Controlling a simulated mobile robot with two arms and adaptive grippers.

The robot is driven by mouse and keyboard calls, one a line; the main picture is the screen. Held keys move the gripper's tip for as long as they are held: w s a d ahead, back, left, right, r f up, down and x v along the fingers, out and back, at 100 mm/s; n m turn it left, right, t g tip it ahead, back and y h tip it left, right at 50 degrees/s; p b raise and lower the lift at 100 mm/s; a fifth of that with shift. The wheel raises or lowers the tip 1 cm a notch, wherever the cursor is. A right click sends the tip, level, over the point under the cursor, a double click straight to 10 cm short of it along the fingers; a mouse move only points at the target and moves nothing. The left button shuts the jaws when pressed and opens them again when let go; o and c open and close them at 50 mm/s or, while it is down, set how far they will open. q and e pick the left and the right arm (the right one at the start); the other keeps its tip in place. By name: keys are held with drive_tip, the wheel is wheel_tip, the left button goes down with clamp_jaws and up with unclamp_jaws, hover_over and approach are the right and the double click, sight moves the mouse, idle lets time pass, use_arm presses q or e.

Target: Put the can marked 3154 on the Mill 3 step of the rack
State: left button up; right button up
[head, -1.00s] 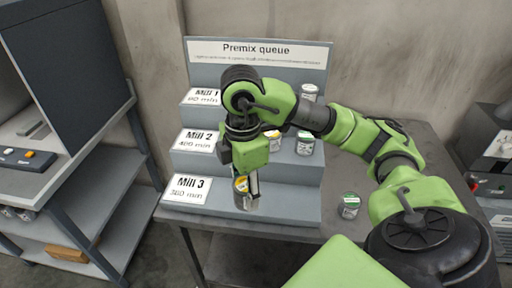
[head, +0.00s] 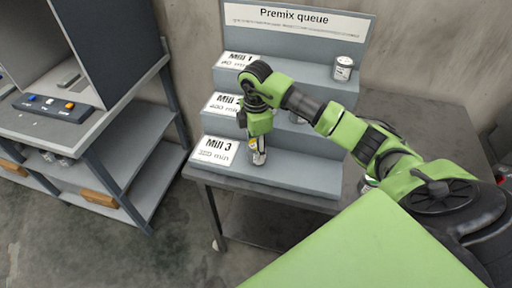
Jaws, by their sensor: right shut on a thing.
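The grey stepped rack (head: 315,178) stands on a table, with "Mill 1" on the top step, "Mill 2" on the middle and "Mill 3" on the lowest. My right gripper (head: 259,155) points down at the Mill 3 step, just right of the Mill 3 label (head: 216,150). It is shut on a small can (head: 259,159), mostly hidden by the fingers; its number cannot be read. The can is at or just above the step; I cannot tell if it touches. My left gripper is out of view.
A white can (head: 343,68) stands on the Mill 1 step. Another can (head: 297,118) on the Mill 2 step is largely behind my right arm. A can (head: 368,184) on the table is partly hidden. A bench with a control box (head: 52,106) stands left.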

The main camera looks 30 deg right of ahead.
drive_tip(key=shift+f, duration=0.35)
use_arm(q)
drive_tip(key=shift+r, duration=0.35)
use_arm(e)
drive_tip(key=shift+f, duration=0.2)
drive_tip(key=o, duration=1.2)
drive_tip(key=shift+f, duration=0.15)
drive_tip(key=shift+o, duration=0.2)
wheel_tip(320, 180, up, 11)
drive_tip(key=b, duration=0.2)
drive_tip(key=shift+r+b, duration=0.2)
drive_tip(key=shift+b, duration=0.15)
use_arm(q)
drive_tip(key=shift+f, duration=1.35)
use_arm(e)
drive_tip(key=shift+r, duration=0.5)
drive_tip(key=shift+o, duration=0.5)
